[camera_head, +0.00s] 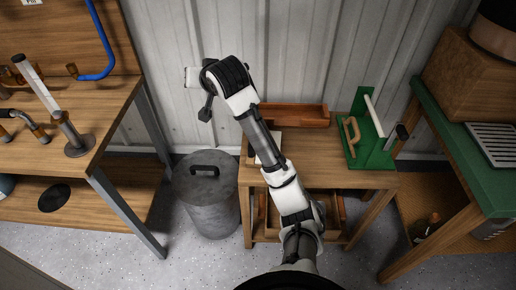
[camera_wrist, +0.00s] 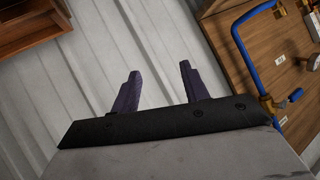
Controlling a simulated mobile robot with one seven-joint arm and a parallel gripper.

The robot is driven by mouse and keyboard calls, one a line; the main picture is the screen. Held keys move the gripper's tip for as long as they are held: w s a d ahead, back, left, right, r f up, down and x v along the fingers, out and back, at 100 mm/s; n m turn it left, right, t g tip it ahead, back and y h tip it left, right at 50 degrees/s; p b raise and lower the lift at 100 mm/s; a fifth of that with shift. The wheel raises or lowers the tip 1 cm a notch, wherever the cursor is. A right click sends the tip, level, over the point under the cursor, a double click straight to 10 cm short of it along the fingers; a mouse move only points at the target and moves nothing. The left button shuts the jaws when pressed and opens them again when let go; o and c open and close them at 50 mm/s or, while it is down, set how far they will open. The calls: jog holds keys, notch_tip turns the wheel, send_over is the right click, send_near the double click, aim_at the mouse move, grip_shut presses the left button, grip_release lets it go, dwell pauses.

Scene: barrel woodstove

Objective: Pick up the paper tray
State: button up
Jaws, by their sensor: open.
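A shallow reddish-brown wooden tray (camera_head: 294,116), the only likely paper tray I make out, lies at the back of a small wooden table by the wall. My arm crosses in front of the table's left part. A white flat thing (camera_head: 266,150), perhaps paper, is partly hidden behind the arm. My gripper (camera_wrist: 160,86) is open and empty, with two dark purple fingers apart in front of the ribbed wall. In the head view the hand is high, left of the tray and well apart from it; its fingers are not clear there. Reddish wood (camera_wrist: 28,24) shows in the wrist view's upper left corner.
A grey lidded metal bin (camera_head: 207,195) stands left of the small table (camera_head: 350,180). A green stand (camera_head: 368,135) with a wooden handle is right of the tray. A workbench with a blue tube (camera_head: 100,45) is at left, a green-topped bench (camera_head: 480,165) at right.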

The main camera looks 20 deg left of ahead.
jog(key=w+d+f+m+g+h+b, duration=0.2)
jog(key=d+f+m+g+h, duration=0.3)
jog(key=d+f, duration=0.75)
jog(key=shift+n+t+h, duration=0.4)
jog(key=shift+n+t, duration=0.2)
jog(key=shift+n, duration=0.1)
jog(key=b+x, duration=0.1)
jog(key=x, duration=0.1)
jog(key=d+b+x, duration=0.1)
jog(key=b+x, duration=0.1)
jog(key=x, duration=0.1)
jog(key=shift+w+f, duration=0.2)
jog(key=shift+f, duration=0.2)
jog(key=shift+w+d+x, duration=0.15)
jog(key=shift+w+x, duration=0.05)
jog(key=shift+x, duration=1.35)
jog(key=shift+w+d+x, duration=0.1)
jog(key=shift+w+x, duration=0.1)
jog(key=shift+x, duration=1.35)
jog(key=shift+r, duration=0.15)
grip_shut()
